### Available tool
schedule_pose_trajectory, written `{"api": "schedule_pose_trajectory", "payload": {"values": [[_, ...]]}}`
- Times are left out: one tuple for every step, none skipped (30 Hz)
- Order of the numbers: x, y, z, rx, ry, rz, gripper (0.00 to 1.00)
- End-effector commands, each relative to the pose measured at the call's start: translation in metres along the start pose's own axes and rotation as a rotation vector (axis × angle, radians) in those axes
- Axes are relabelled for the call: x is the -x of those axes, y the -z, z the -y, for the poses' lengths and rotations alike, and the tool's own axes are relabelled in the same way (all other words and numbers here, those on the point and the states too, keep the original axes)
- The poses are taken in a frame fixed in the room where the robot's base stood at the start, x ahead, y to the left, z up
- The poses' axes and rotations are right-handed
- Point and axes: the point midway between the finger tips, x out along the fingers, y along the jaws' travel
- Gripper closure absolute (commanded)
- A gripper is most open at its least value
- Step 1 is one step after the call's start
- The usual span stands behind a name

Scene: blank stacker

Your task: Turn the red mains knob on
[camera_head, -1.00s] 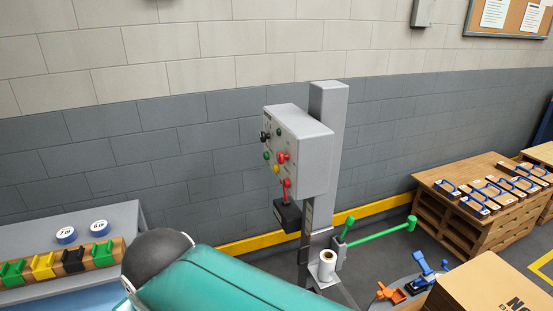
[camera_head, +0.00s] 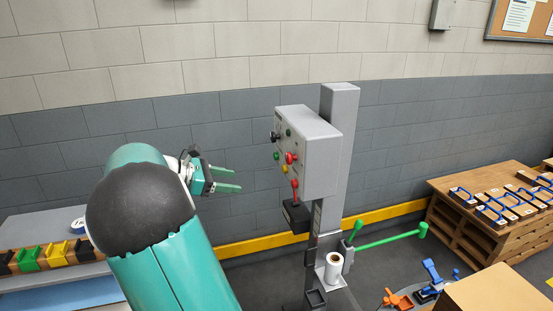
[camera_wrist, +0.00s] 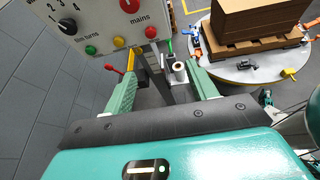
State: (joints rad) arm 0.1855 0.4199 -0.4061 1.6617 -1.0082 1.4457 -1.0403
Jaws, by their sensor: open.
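The red mains knob (camera_head: 291,158) is on the front face of a grey control box (camera_head: 322,165) mounted on a grey post. In the wrist view the knob (camera_wrist: 130,5) is cut by the top edge, above the "mains" label. Its exact setting is hard to tell. My gripper (camera_head: 238,181) is open and empty, to the left of the box and apart from it, fingers pointing towards it. In the wrist view both green fingers of my gripper (camera_wrist: 162,65) are spread, with the box beyond and above them.
A black numbered knob (camera_wrist: 67,25) and green (camera_wrist: 91,49), yellow (camera_wrist: 119,42) and red (camera_wrist: 151,32) buttons share the panel. A red-handled lever (camera_head: 295,186) projects below. Open air separates gripper and box.

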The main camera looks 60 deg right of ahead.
Motion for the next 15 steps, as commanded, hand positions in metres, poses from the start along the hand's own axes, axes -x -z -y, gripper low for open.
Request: {"api": "schedule_pose_trajectory", "payload": {"values": [[-0.012, -0.004, -0.014, 0.052, 0.023, 0.089, 0.43], [-0.017, -0.007, -0.02, 0.082, 0.035, 0.136, 0.43], [-0.021, -0.01, -0.028, 0.12, 0.05, 0.194, 0.43], [-0.025, -0.013, -0.034, 0.144, 0.061, 0.233, 0.43], [-0.027, -0.015, -0.038, 0.165, 0.071, 0.267, 0.43], [-0.03, -0.017, -0.043, 0.191, 0.082, 0.307, 0.43], [-0.031, -0.018, -0.047, 0.206, 0.09, 0.331, 0.43], [-0.032, -0.02, -0.049, 0.219, 0.097, 0.351, 0.43], [-0.033, -0.021, -0.051, 0.231, 0.103, 0.371, 0.43], [-0.034, -0.022, -0.053, 0.238, 0.106, 0.382, 0.43], [-0.035, -0.023, -0.054, 0.242, 0.108, 0.389, 0.43], [-0.036, -0.024, -0.054, 0.246, 0.11, 0.394, 0.43], [-0.038, -0.025, -0.054, 0.247, 0.11, 0.395, 0.43], [-0.04, -0.026, -0.054, 0.247, 0.111, 0.395, 0.43], [-0.044, -0.027, -0.054, 0.247, 0.111, 0.394, 0.43]]}}
